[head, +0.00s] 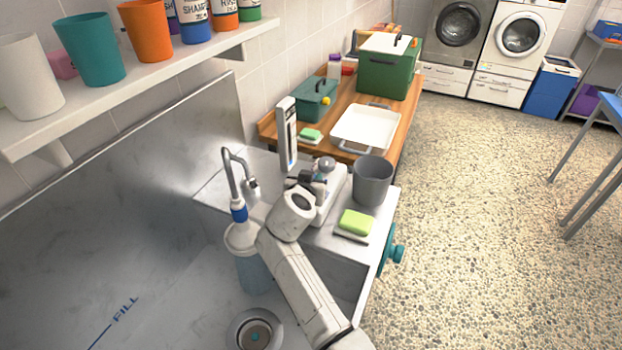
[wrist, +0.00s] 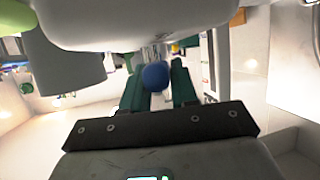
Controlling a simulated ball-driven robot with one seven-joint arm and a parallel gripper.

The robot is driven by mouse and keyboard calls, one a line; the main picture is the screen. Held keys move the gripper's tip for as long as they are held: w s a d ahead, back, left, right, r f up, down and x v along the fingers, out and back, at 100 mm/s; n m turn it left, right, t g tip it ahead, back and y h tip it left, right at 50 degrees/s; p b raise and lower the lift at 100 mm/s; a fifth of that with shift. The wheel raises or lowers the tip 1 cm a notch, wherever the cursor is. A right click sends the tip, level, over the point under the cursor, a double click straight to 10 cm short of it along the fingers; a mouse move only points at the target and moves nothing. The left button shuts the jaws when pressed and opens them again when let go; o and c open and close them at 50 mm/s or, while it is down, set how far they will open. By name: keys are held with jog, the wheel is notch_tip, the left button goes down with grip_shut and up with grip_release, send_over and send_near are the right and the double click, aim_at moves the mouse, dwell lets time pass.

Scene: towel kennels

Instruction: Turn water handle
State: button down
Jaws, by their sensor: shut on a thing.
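In the wrist view, my gripper (wrist: 157,82) has its two dark green fingers closed around a rounded blue knob (wrist: 155,76), which appears to be the end of the water handle. In the head view, my gripper (head: 316,181) is at the sink's back ledge, beside a pale fixture with a grey rounded top (head: 327,164). The handle is hidden there by my wrist. The curved metal faucet (head: 230,165) with a blue band stands to the left of my gripper.
A grey cup (head: 372,182) and a green sponge (head: 355,222) stand on the ledge right of my gripper. A wooden counter (head: 390,133) behind holds a white tray (head: 366,112) and green boxes. A shelf (head: 190,68) with cups runs along the left wall.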

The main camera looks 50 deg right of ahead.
jog(key=n+t+y+p, duration=0.2)
jog(key=shift+d+r+n+t, duration=0.1)
jog(key=shift+r+n+t, duration=0.2)
jog(key=shift+n+t, duration=0.1)
jog(key=n+t+y+p, duration=0.1)
jog(key=n+y+p, duration=0.1)
jog(key=p, duration=0.1)
jog(key=shift+t, duration=0.4)
jog(key=shift+f+n+t+y+p, duration=0.1)
jog(key=shift+n+t+y+p, duration=0.4)
jog(key=shift+n+y, duration=0.6)
jog(key=shift+f+n+y, duration=0.1)
jog(key=shift+n+y, duration=0.7)
jog(key=shift+y, duration=0.1)
jog(key=shift+n+t+y, duration=0.3)
jog(key=shift+n+y, duration=0.1)
jog(key=c, duration=1)
grip_release()
jog(key=shift+o, duration=0.2)
jog(key=shift+f, duration=0.1)
